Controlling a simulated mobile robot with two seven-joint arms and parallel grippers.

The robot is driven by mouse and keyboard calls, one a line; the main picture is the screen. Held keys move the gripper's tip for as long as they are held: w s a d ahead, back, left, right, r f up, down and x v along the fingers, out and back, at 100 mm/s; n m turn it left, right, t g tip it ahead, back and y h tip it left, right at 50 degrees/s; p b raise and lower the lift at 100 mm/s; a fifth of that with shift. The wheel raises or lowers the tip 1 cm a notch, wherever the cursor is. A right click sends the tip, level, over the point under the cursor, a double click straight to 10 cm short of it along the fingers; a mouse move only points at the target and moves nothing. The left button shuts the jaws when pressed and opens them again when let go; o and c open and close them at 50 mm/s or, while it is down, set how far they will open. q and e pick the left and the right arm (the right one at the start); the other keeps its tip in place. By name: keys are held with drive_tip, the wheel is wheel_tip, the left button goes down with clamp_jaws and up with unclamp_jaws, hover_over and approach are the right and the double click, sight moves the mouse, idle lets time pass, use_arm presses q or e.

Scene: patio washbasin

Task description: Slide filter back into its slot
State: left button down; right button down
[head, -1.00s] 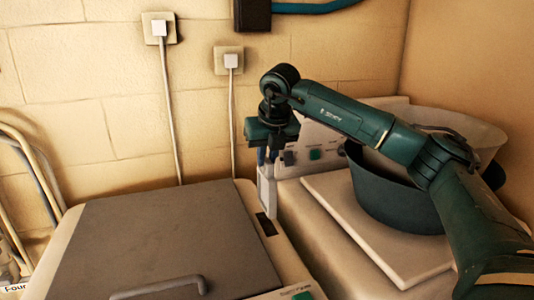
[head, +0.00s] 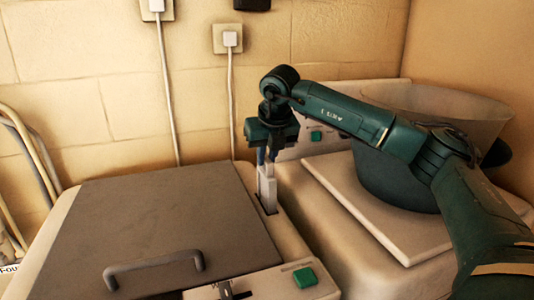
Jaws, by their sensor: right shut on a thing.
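My right gripper (head: 267,160) points down over the right side of the grey-lidded machine (head: 165,225) and is shut on a pale filter (head: 267,186). The filter is upright, and its top is between the fingers. Its lower end is at the dark slot (head: 270,209) in the machine's top, right of the lid, and appears to be entering it. How deep it sits cannot be told. My left gripper is not in view.
A second pale machine with a white board (head: 385,215) stands close on the right. A dark green tub (head: 375,185) and a pale basin (head: 435,110) sit there beneath my right arm. A lid handle (head: 150,265) and green button (head: 305,278) are in front.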

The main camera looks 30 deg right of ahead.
sight(267, 178)
drive_tip(key=shift+f+b, duration=1.5)
drive_tip(key=shift+f, duration=0.65)
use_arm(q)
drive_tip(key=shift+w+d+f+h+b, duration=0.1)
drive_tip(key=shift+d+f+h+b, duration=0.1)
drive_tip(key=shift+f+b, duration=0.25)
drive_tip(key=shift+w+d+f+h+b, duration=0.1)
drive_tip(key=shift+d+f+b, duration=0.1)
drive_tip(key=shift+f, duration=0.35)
use_arm(e)
drive_tip(key=shift+f, duration=0.9)
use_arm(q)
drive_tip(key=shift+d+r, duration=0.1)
